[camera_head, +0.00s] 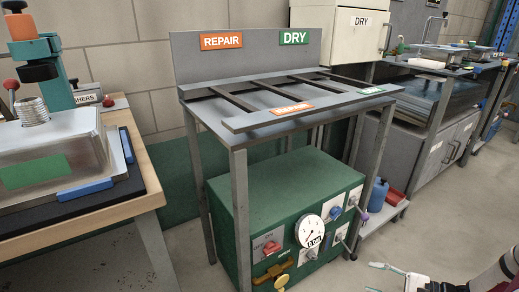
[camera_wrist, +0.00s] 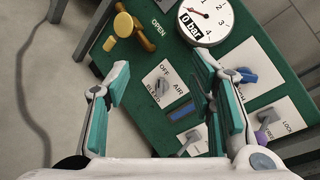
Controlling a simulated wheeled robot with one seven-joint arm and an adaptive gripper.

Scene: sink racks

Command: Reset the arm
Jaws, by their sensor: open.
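My gripper (camera_head: 376,277) shows at the lower right of the head view, in front of the green cabinet (camera_head: 285,190) and to the right of its control face. In the wrist view my gripper (camera_wrist: 162,72) has its two teal-padded fingers spread apart with nothing between them. Beyond them lies the cabinet's control panel (camera_wrist: 150,80), with a grey lever (camera_wrist: 158,88) marked OFF, BLEED and AIR in the gap. My forearm comes in from the lower right corner of the head view.
A grey rack table (camera_head: 240,181) stands over the cabinet. A workbench (camera_head: 85,215) is at left.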

